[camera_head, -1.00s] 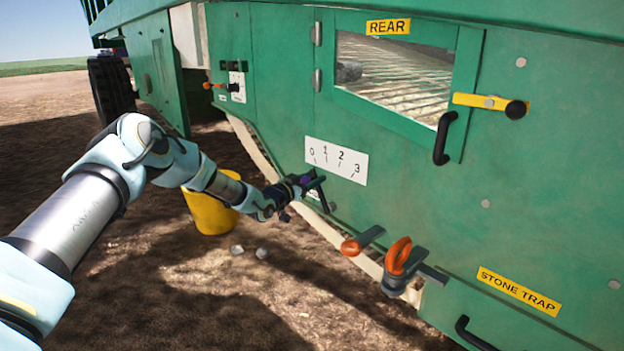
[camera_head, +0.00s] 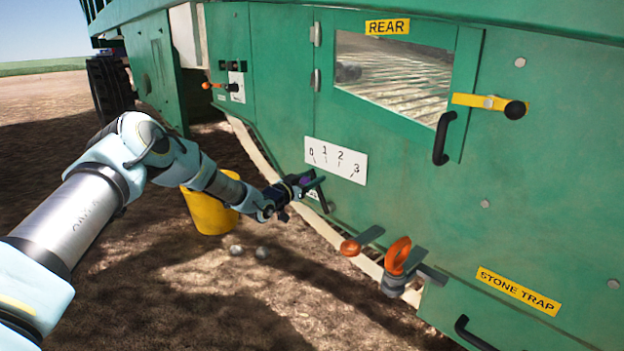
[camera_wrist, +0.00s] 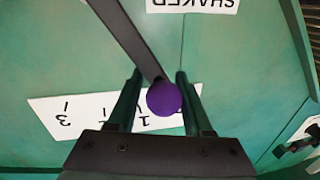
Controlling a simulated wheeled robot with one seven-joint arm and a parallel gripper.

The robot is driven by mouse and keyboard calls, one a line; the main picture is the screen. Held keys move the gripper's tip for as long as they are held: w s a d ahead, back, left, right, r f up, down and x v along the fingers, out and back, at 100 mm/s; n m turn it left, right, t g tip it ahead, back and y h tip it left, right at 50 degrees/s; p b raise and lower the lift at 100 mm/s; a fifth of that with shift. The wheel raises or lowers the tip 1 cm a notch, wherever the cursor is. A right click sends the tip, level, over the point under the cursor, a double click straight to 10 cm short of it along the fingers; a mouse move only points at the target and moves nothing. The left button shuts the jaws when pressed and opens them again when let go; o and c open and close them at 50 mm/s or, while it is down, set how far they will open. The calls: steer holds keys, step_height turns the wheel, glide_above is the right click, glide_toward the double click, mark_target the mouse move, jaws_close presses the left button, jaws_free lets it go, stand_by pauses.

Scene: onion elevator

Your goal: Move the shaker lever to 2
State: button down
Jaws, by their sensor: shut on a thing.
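The shaker lever is a dark bar (camera_wrist: 125,38) with a round purple knob (camera_wrist: 165,98). My gripper (camera_wrist: 159,74) has one finger on each side of the knob and is shut on it. In the head view my gripper (camera_head: 304,183) is at the green panel, just below the white scale plate (camera_head: 336,160) marked 0, 1, 2, 3. In the wrist view the plate (camera_wrist: 50,112) is upside down; the knob and fingers cover part of it, around the low numbers. The exact mark at the lever is hard to tell.
A white SHAKER label (camera_wrist: 192,4) is at the wrist view's top. Orange-handled levers (camera_head: 397,256) stick out to the right, near the STONE TRAP label (camera_head: 518,291). A yellow bucket (camera_head: 208,212) stands on the ground behind my arm. A black door handle (camera_head: 443,138) is above right.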

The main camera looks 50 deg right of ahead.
steer(key=shift+w+a, duration=0.2)
steer(key=shift+s+r+m, duration=0.3)
steer(key=shift+s+m, duration=0.2)
steer(key=shift+m, duration=0.2)
steer(key=s+m, duration=0.1)
steer(key=m, duration=0.1)
steer(key=s+m, duration=0.1)
steer(key=shift+s+r+h+p, duration=0.3)
steer(key=shift+s, duration=0.05)
steer(key=shift+s+a+m+h, duration=0.15)
steer(key=shift+s+m+h, duration=0.15)
steer(key=shift+s+m, duration=1.4)
steer(key=shift+w, duration=0.15)
